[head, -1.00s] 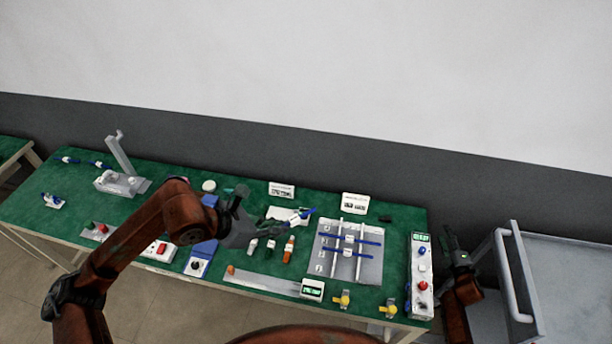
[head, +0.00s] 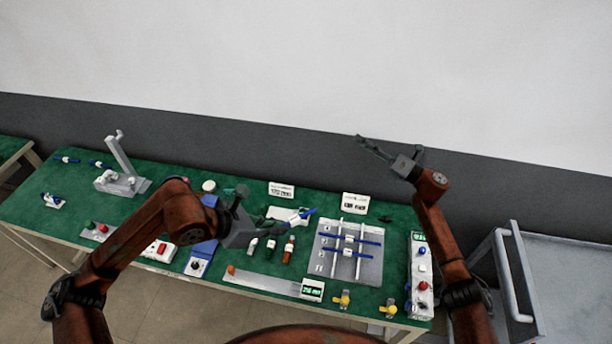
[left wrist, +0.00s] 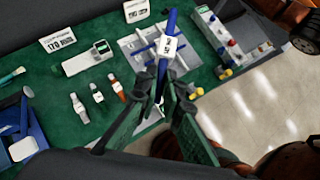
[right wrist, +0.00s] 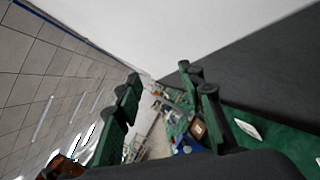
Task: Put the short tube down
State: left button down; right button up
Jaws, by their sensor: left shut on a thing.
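A short blue tube with a white numbered tag (left wrist: 167,46) is held in my left gripper (left wrist: 164,88), whose fingers are closed on its lower part. In the head view the tube's blue end (head: 309,213) sticks out to the right of the gripper, above the table. Whether it touches anything below is not clear. A grey rack (head: 330,270) to the right holds two blue tubes with white tags (head: 369,242) lying across its rails. My right gripper (right wrist: 165,82) is open and empty, raised above the table's back edge in the head view.
White sign cards (head: 354,203) stand at the back. A control box (head: 421,270) with buttons is right of the rack. Green table (head: 150,215) shows bare patches at left.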

jog(key=s+a+r+n+g+y, duration=0.1)
jog(key=s+a+r+n+g, duration=0.25)
jog(key=a, duration=0.25)
jog(key=s+a+r+n+g+y, duration=0.1)
jog(key=s+a+r+n+g, duration=0.1)
jog(key=a+r+n+g, duration=0.3)
notch_tip(320, 180, up, 2)
jog(key=r+n+g+h, duration=0.1)
jog(key=n+g+h, duration=0.5)
jog(key=n+h, duration=0.9)
send_over(294, 221)
jog(key=w+d, duration=0.3)
jog(key=w, duration=0.1)
jog(key=shift+n+y, duration=0.25)
jog(key=shift+y, duration=0.05)
jog(key=x, duration=1.1)
jog(key=shift+f, duration=0.4)
jog(key=shift+c, duration=0.3)
